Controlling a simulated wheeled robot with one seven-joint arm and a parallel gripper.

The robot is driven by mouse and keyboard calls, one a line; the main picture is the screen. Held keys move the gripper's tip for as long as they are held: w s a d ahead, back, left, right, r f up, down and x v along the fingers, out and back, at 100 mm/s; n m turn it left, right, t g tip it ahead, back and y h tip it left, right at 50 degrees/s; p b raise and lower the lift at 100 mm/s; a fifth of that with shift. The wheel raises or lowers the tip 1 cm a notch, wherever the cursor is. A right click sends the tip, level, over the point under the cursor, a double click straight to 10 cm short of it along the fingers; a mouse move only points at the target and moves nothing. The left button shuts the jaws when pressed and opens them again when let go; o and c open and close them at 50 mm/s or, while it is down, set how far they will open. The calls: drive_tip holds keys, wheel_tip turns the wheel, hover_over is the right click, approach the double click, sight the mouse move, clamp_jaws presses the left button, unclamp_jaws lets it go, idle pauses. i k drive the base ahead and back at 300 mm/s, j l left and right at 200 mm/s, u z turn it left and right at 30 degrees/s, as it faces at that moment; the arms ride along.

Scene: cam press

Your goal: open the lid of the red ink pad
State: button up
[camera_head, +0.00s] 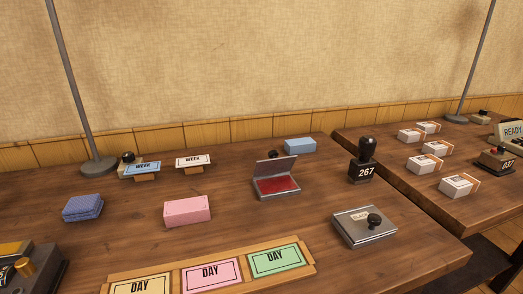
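The red ink pad (277,186) sits on the wooden table near the middle of the head view. It is a grey metal case with a red pad inside. Its lid (275,167) stands raised and tilted back, with a dark knob showing just behind its top edge. The red surface is exposed. My gripper is not in view.
A closed grey ink pad (364,228) with a black knob and a black stamp marked 267 (362,165) stand to the right. A pink block (187,211) lies left, a blue block (300,146) behind. A wooden card tray (313,270) is in front.

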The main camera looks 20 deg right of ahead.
sight(273, 165)
drive_tip(key=l+u, duration=0.35)
drive_tip(key=k+l+u, duration=0.15)
drive_tip(key=l+u, duration=0.2)
drive_tip(key=l, duration=0.15)
drive_tip(key=k+l+u, duration=0.15)
drive_tip(key=l+u, duration=0.2)
